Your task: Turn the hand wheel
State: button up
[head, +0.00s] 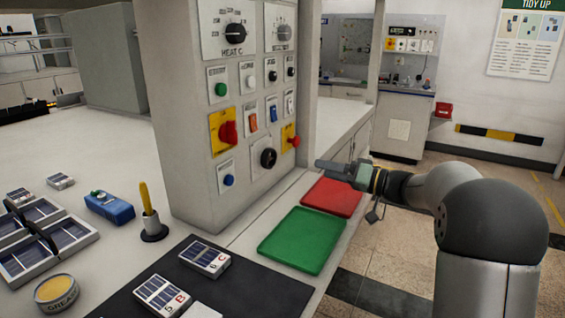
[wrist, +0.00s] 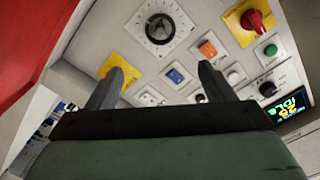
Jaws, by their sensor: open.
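The hand wheel (head: 268,157) is a black disc low on the right-hand face of the grey control panel (head: 190,120). In the wrist view the hand wheel (wrist: 158,28) shows whole at the top, with white marks around it and a pale centre. My gripper (head: 322,165) is to the right of the panel, above the red tray, apart from the wheel. In the wrist view the two fingers of my gripper (wrist: 158,82) are spread with nothing between them. The view there is tilted and roughly upside down.
A red knob on a yellow plate (head: 228,132), an orange rocker (head: 253,118) and a red mushroom button (head: 294,141) surround the wheel. A red tray (head: 332,197) and a green tray (head: 302,240) lie below. A yellow-handled tool (head: 145,196) stands on the table.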

aim_at(273, 158)
jog(key=p+x, duration=0.2)
jog(key=x, duration=1.4)
jog(key=shift+a+p, duration=0.3)
jog(key=shift+a, duration=0.05)
jog(key=c, duration=1)
